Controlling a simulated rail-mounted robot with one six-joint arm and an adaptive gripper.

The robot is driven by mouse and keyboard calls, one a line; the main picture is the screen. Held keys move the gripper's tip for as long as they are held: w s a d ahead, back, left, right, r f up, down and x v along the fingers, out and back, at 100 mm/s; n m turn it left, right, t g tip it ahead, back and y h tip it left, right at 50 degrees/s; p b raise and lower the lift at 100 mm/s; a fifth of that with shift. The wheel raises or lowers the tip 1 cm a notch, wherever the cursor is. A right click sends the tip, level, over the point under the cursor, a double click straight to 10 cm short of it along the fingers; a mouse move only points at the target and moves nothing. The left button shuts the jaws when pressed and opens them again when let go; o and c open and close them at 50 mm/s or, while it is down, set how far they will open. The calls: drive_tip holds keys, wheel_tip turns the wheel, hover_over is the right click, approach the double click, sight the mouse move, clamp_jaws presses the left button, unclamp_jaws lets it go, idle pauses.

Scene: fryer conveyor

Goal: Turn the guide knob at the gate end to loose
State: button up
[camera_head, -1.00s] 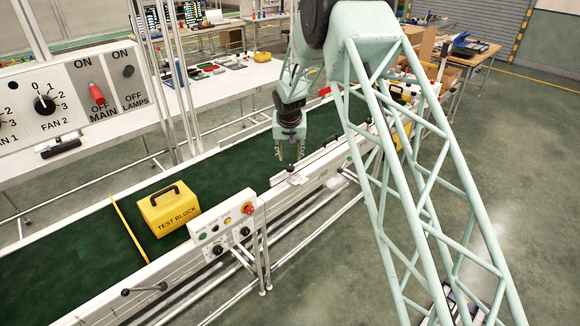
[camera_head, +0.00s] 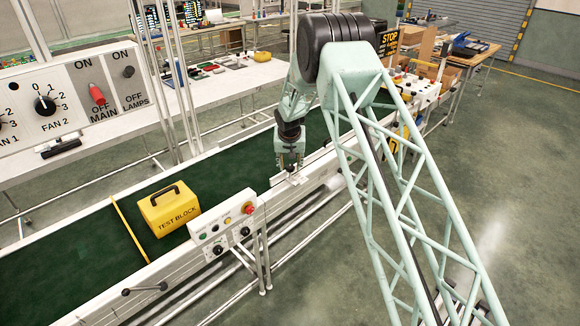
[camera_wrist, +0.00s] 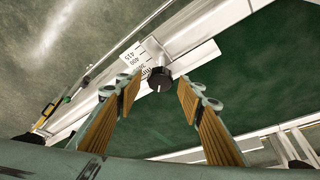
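The guide knob (camera_wrist: 160,78) is a small round black knob with a light mark on its face. In the wrist view it sits beside a white scale plate (camera_wrist: 133,66) with printed numbers, on the white guide rail. My gripper (camera_wrist: 157,100) is open, its two tan-padded fingers on either side of the knob in the picture. The fingertips look short of the knob, and I see no contact. In the head view my gripper (camera_head: 290,170) points down over the near edge of the conveyor, and the knob there is hidden or too small to tell.
A yellow test block (camera_head: 170,210) stands on the green belt (camera_head: 85,240), left of my gripper. A control box (camera_head: 222,226) with a red stop button (camera_head: 248,208) is fixed on the near rail. A fan panel (camera_head: 70,95) stands at upper left.

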drive_tip(key=shift+w+f, duration=0.1)
drive_tip(key=shift+f, duration=0.2)
drive_tip(key=shift+c, duration=0.4)
drive_tip(key=c, duration=0.7)
drive_tip(key=shift+c, duration=0.2)
